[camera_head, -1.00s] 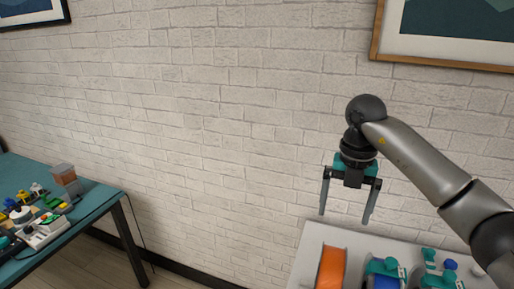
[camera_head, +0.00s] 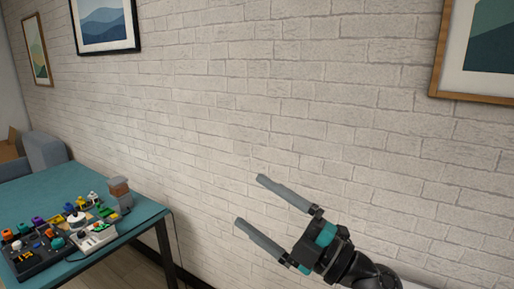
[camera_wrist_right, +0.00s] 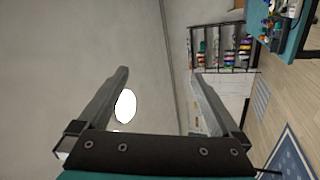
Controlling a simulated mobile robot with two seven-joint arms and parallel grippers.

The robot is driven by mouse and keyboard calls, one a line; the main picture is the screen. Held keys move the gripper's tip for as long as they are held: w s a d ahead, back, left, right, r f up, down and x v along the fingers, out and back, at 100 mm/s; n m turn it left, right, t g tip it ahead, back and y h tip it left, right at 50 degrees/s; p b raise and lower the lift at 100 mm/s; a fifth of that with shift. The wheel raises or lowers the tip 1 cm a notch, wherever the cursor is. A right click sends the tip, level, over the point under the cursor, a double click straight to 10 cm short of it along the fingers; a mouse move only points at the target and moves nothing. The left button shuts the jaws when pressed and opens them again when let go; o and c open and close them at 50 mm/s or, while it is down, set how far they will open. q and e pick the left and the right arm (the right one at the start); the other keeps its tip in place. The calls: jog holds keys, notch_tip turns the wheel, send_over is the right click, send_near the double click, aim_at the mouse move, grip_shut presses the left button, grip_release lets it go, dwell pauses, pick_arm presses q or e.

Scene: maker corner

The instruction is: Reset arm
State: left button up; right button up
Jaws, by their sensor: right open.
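My right gripper (camera_head: 250,203) is at the lower middle of the head view, raised in front of the white brick wall. Its two grey fingers are spread apart and point to the upper left. In the right wrist view the same gripper (camera_wrist_right: 160,85) shows its fingers wide apart with nothing between them. My right arm runs down out of the lower edge of the head view. My left gripper is in neither view.
A teal table (camera_head: 60,195) at the left holds colourful small parts and devices. The wrist view shows a shelf (camera_wrist_right: 222,48) of colourful items. The space before the wall is clear.

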jog(key=w+d+f+m+t+h, duration=0.2)
jog(key=d+f+m+t+h, duration=0.2)
jog(key=d+m+t+h, duration=0.95)
jog(key=s+d+f+m+g+h, duration=0.2)
jog(key=s+f+m+g+h, duration=0.1)
jog(key=f+m+g, duration=0.3)
jog(key=s+d+f+m+g+h, duration=0.25)
jog(key=f+m+g, duration=0.2)
jog(key=f, duration=0.35)
jog(key=s+a+f+g, duration=0.1)
jog(key=s+f+g, duration=0.55)
jog(key=s, duration=0.35)
jog(key=s+a+f+g, duration=0.2)
jog(key=s+f+g, duration=0.3)
jog(key=s+f, duration=0.45)
jog(key=s+f+b, duration=0.3)
jog(key=f+b, duration=0.2)
jog(key=f, duration=2)
pick_arm(q)
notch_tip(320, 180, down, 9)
jog(key=b, duration=0.3)
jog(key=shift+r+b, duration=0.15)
jog(key=shift+b, duration=0.15)
pick_arm(e)
jog(key=s+d+f+g, duration=0.2)
jog(key=s+d+f, duration=0.1)
jog(key=s+f, duration=1.2)
jog(key=shift+s+f+y, duration=0.15)
jog(key=shift+f+y, duration=0.15)
jog(key=shift+f, duration=0.45)
